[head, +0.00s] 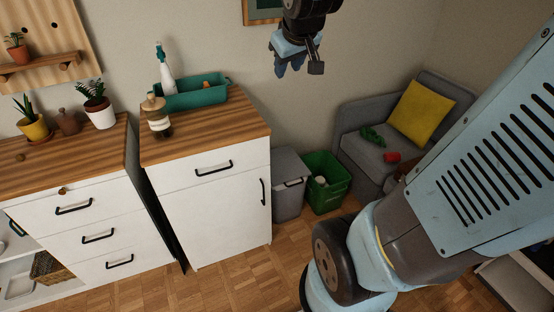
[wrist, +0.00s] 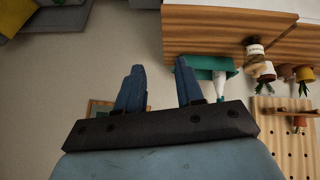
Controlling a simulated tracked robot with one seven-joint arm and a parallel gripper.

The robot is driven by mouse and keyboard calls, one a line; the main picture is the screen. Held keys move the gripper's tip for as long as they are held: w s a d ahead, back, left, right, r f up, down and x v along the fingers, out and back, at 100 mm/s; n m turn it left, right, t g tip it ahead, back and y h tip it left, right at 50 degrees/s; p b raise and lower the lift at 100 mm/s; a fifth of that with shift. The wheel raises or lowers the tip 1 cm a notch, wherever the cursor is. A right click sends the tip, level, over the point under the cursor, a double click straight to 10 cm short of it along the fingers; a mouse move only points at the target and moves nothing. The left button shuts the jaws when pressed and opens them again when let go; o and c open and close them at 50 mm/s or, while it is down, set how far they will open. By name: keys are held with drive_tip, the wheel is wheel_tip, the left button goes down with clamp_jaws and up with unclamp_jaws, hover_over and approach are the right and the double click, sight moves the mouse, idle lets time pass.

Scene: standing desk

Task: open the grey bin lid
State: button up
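The grey bin (head: 288,200) stands on the floor in the head view, between the white cabinet and a green bin. Its grey lid (head: 288,164) lies flat on top and looks closed. I cannot clearly make out the grey bin in the wrist view.
The white cabinet (head: 218,195) with a wooden top stands left of the bin. A teal box (head: 200,97), a spray bottle and a jar stand on it. The open green bin (head: 328,190) is close on the right. A grey armchair (head: 352,128) with a yellow cushion (head: 420,110) stands behind.

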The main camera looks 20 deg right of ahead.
drive_tip(key=w+d+f+n+t, duration=0.1)
drive_tip(key=w+d+f+n, duration=0.1)
drive_tip(key=w+d+f, duration=0.45)
drive_tip(key=w+d+f+n+t+h, duration=0.1)
drive_tip(key=w+d+f+n, duration=0.2)
drive_tip(key=w+f, duration=0.7)
drive_tip(key=w+d+f+n+t, duration=0.15)
drive_tip(key=w+d+f, duration=0.35)
drive_tip(key=w, duration=0.7)
drive_tip(key=w+d+f+n+t, duration=0.1)
drive_tip(key=w+d+f+n, duration=0.15)
drive_tip(key=f, duration=0.85)
drive_tip(key=w+d+f+n+t, duration=0.15)
drive_tip(key=d+f, duration=0.25)
drive_tip(key=f, duration=0.7)
drive_tip(key=s+f+n+t+y, duration=0.1)
drive_tip(key=s+f+n, duration=0.1)
drive_tip(key=s+f, duration=0.6)
drive_tip(key=s+a+f+n+t+y, duration=0.1)
drive_tip(key=s+f+n, duration=0.15)
drive_tip(key=f, duration=0.95)
drive_tip(key=s+f+n+y, duration=0.1)
drive_tip(key=s+f, duration=0.6)
drive_tip(key=f, duration=0.4)
drive_tip(key=d+r+x, duration=0.1)
drive_tip(key=x, duration=1.2)
drive_tip(key=shift+w+a, duration=0.4)
drive_tip(key=shift+w, duration=0.15)
drive_tip(key=shift+f, duration=0.15)
